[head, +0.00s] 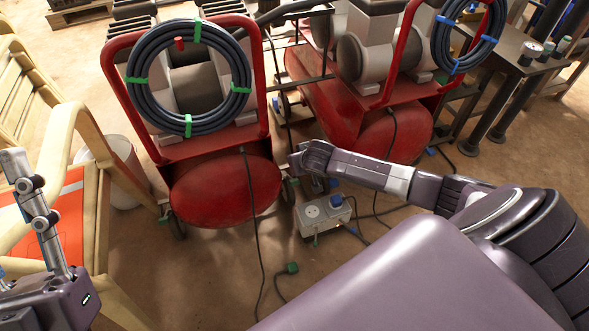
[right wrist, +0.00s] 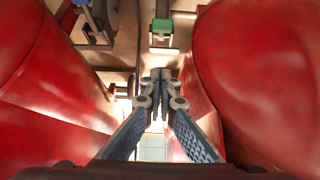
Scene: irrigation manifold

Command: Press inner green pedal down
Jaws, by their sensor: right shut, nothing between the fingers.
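A small green pedal (right wrist: 162,28) on a metal bracket shows at the top of the right wrist view, in the gap between two red tanks. I cannot make it out surely in the head view. My right gripper (right wrist: 160,76) is shut and empty, its fingertips together and pointing into the gap, apart from the green pedal in the picture. In the head view my right arm reaches between the two red compressors, and its fingers are hidden there. My left gripper (head: 30,195) is at the left edge, away from the compressors; its jaw opening is unclear.
The left red compressor (head: 222,192) and right red compressor (head: 390,140) flank a narrow gap. A blue piece (right wrist: 81,3) shows at the top left of the wrist view. A white socket box (head: 322,217) and cables lie on the floor. A wooden chair (head: 95,180) stands left.

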